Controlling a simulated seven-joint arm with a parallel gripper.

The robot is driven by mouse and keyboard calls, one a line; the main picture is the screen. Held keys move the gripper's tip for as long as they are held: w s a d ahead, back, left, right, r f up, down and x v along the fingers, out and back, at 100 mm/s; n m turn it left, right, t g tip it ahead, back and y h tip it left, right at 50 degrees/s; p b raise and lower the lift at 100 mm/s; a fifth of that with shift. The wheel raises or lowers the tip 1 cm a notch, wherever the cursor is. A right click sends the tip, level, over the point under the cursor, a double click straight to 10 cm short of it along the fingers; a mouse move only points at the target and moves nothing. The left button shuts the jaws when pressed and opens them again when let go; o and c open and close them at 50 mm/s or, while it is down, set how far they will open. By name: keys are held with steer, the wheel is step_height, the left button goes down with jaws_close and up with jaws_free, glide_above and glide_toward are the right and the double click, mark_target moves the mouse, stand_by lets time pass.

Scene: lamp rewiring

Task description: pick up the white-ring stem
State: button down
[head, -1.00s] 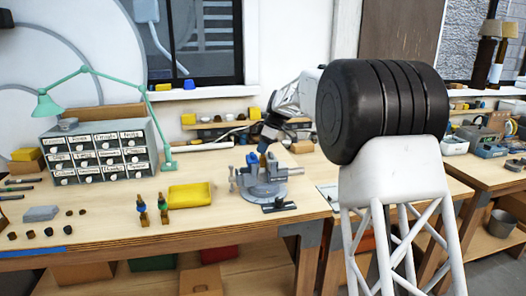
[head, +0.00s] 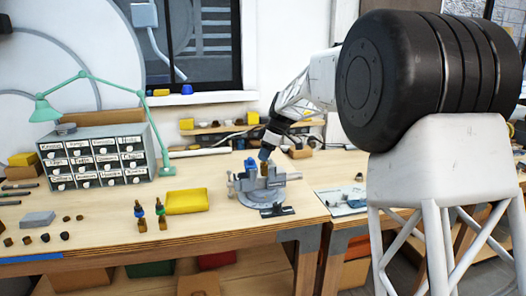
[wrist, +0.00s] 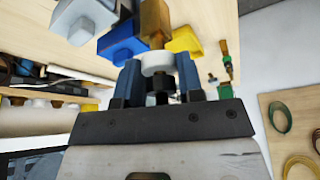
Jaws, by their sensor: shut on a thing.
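The white-ring stem shows in the wrist view as a white collar (wrist: 158,62) with a brass body (wrist: 154,22) beyond it and a dark end towards my palm. My gripper (wrist: 160,78) is shut on it, one blue-grey finger on each side. In the head view my gripper (head: 265,154) points down at the grey vise (head: 262,197), and the brass body (head: 264,168) shows just under the fingertips, among the vise's jaws. I cannot tell whether the stem touches the vise. The white ring is hard to make out there.
A drawer cabinet (head: 97,162) and a green lamp (head: 42,108) are farther left. Small dark parts lie at front left.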

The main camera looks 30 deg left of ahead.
steer(key=s+d, duration=0.5)
steer(key=s, duration=0.1)
steer(key=shift+d+r, duration=0.25)
steer(key=shift+r, duration=0.15)
steer(key=shift+s, duration=0.1)
stand_by(0.6)
